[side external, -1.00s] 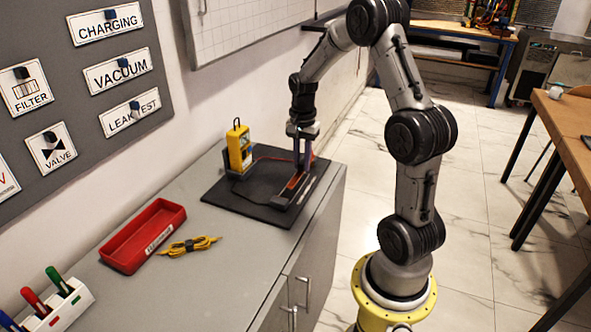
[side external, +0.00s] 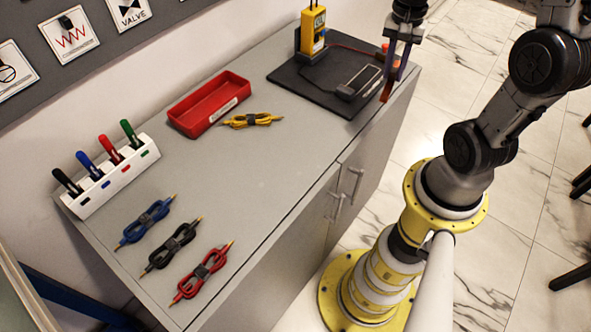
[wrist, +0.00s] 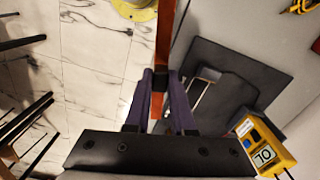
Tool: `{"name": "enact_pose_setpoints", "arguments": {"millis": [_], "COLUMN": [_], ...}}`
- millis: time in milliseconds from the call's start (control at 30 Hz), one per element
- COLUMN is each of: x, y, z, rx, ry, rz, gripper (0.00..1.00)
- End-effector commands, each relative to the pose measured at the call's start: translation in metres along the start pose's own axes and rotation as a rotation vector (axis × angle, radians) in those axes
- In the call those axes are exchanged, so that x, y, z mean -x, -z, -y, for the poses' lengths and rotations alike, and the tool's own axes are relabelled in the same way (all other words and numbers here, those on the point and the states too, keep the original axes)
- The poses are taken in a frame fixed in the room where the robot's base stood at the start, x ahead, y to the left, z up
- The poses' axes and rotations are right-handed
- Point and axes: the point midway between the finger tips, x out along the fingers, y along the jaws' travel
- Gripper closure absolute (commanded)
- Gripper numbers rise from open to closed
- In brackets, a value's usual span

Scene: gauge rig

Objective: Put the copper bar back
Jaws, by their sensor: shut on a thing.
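My gripper (side external: 394,66) is shut on the copper bar (side external: 387,90), a long orange-brown strip, at the bench's front right edge. In the wrist view, the bar (wrist: 165,30) runs up the picture from between the fingertips (wrist: 162,80). There it is over the floor side, beside the black mat (wrist: 262,80) and apart from the dark fixture (wrist: 207,97). In the side view, the fixture (side external: 345,92) lies on the mat (side external: 303,92). The yellow gauge (side external: 313,30) stands at the mat's back; it also shows in the wrist view (wrist: 262,148). The bar's far end is partly hidden.
A red tray (side external: 208,106) and a coiled yellow lead (side external: 252,120) lie left of the mat. A white pen holder (side external: 112,172) and several coiled leads, one red (side external: 203,271), lie farther left. The middle of the bench is clear. A thin red lead runs from the gauge.

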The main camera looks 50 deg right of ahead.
Motion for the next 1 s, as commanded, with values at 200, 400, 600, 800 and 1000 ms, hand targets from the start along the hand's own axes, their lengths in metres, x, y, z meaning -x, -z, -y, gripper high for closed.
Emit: {"name": "enact_pose_setpoints", "arguments": {"millis": [200, 400, 600, 800, 1000], "x": [-0.003, -0.006, -0.009, -0.01, -0.008], "y": [-0.056, -0.113, -0.165, -0.208, -0.235], "z": [0.016, 0.022, 0.018, 0.007, 0.0], "rx": [0.31, 0.615, 0.896, 1.131, 1.279], "ry": [-0.008, -0.015, -0.017, -0.015, -0.004], "rz": [0.001, -0.001, -0.007, -0.015, -0.025], "gripper": [1.0, 1.0, 1.0, 1.0, 1.0]}}
